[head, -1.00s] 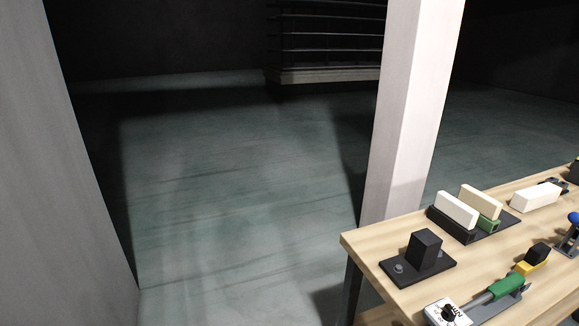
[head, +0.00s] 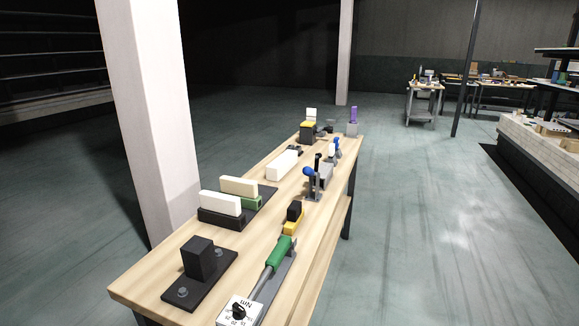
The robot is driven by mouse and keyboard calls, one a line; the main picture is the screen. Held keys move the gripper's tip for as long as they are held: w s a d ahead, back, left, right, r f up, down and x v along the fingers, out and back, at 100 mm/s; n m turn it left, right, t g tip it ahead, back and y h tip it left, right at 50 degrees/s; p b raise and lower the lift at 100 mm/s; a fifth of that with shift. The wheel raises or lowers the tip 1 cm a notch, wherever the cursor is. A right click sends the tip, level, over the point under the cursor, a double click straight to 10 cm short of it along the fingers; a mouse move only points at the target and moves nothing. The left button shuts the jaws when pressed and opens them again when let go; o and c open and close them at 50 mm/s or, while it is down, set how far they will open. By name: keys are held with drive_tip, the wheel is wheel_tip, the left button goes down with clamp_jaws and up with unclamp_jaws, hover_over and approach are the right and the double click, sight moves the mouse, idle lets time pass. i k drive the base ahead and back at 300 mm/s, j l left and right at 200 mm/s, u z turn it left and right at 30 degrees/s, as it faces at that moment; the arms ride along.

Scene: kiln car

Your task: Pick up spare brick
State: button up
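Several pale bricks are on the wooden workbench in the head view. A white brick (head: 220,203) stands on edge in a black holder (head: 221,218). A cream brick (head: 239,186) stands just behind it in a green holder (head: 252,203). A longer white brick (head: 283,165) lies farther back on the bench, apart from the holders. I cannot tell which of these is the spare brick. My gripper is not in view.
The workbench (head: 190,320) also carries a black block on a plate (head: 199,258), a green-handled tool (head: 279,252), a dial box (head: 240,311), a yellow-and-black item (head: 293,219) and blue-knobbed clamps (head: 311,172). A pale column (head: 150,110) stands at its left. Open floor (head: 430,220) lies right.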

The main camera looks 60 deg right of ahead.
sight(276, 169)
drive_tip(key=j+z, duration=0.1)
drive_tip(key=z, duration=1.05)
drive_tip(key=k+l, duration=0.05)
